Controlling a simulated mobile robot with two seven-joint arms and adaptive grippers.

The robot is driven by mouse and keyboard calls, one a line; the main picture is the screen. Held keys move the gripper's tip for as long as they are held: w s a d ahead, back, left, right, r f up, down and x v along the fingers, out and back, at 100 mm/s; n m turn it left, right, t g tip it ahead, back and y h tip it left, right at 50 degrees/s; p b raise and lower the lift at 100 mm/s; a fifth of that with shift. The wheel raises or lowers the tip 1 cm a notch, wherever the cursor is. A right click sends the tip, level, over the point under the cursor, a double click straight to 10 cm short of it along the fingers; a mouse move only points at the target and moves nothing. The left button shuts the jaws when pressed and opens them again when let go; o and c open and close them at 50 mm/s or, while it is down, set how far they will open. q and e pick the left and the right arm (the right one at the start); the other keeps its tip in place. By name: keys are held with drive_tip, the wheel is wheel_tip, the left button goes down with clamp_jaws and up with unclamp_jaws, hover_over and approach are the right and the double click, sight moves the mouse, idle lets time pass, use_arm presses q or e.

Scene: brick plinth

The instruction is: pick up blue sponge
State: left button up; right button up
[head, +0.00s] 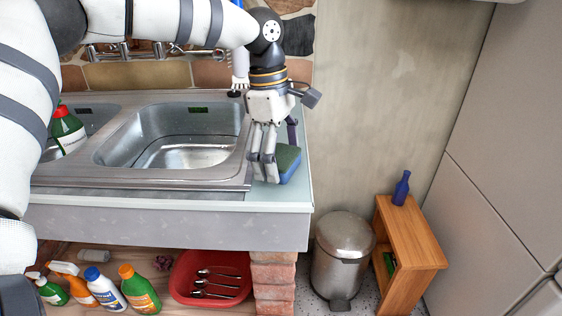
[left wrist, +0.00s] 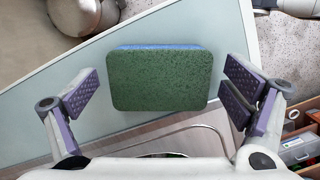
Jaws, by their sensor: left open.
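The blue sponge (head: 289,163) has a green top face and a blue lower layer. It rests on the glass counter strip right of the sink. In the left wrist view the sponge (left wrist: 160,80) lies between the two fingers, green face toward the camera, with a gap on each side. My left gripper (head: 272,165) is open and points down at the sponge, covering part of its left side in the head view. The gripper's purple pads also show in the left wrist view (left wrist: 160,103). My right gripper is not in view.
The steel sink (head: 180,135) is left of the sponge, holding a green bottle (head: 67,130). A metal bin (head: 342,250) and a wooden stool (head: 412,240) with a blue bottle (head: 401,188) stand right. Below are several bottles and a red tray (head: 210,300) with cutlery.

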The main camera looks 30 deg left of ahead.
sight(284, 156)
use_arm(q)
drive_tip(key=c, duration=0.8)
drive_tip(key=shift+c, duration=0.2)
drive_tip(key=shift+r, duration=0.25)
wheel_tip(284, 156, up, 3)
drive_tip(key=s+r, duration=0.1)
drive_tip(key=s+d+r+p, duration=0.1)
drive_tip(key=r, duration=0.1)
drive_tip(key=s+r, duration=0.2)
drive_tip(key=shift+d+r, duration=0.15)
drive_tip(key=shift+r, duration=0.1)
drive_tip(key=s+d+r, duration=0.2)
drive_tip(key=s+r, duration=0.2)
drive_tip(key=s, duration=0.5)
drive_tip(key=shift+s+d, duration=0.25)
drive_tip(key=shift+d, duration=0.15)
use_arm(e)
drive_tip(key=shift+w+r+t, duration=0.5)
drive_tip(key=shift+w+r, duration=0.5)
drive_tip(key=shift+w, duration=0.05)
